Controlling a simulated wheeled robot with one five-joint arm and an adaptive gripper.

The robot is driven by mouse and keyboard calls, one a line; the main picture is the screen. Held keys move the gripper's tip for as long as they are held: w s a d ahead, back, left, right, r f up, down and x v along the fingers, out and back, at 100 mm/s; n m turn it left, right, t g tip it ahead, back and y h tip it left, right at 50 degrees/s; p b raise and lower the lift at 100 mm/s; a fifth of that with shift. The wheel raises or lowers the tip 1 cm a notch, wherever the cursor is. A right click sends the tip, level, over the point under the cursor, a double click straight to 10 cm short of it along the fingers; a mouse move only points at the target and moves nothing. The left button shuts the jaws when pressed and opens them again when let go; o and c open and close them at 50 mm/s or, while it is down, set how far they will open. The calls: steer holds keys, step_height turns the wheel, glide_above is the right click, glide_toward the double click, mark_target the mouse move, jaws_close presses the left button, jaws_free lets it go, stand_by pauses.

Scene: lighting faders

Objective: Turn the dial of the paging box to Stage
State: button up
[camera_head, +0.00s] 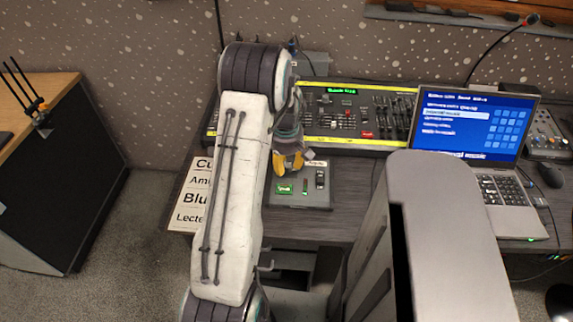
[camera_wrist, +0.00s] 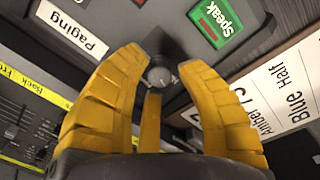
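The paging box (camera_head: 315,200) is a grey box on the desk, with a "Paging" label (camera_wrist: 72,27) and a green Speak button (camera_head: 284,188); the button also shows in the wrist view (camera_wrist: 217,20). Its dial (camera_wrist: 159,76) is a small round grey knob, seen in the wrist view between my yellow fingertips. My gripper (camera_wrist: 160,62) is open, with one finger on each side of the dial and a gap showing at both sides. Its setting and the small marks around it are too small to read. In the head view my gripper (camera_head: 288,162) hides the dial.
A lighting console (camera_head: 345,145) with yellow edges stands behind the box. A lettered card (camera_head: 188,205) lies at the left, partly behind my arm. A laptop (camera_head: 470,125) stands at the right, with a mouse (camera_head: 549,174) beside it. A dark speaker-like cabinet (camera_head: 75,190) stands left.

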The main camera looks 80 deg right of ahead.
mark_target(286, 166)
step_height(286, 166, up, 11)
steer(key=shift+a+r, duration=0.2)
steer(key=shift+a, duration=0.15)
stand_by(0.3)
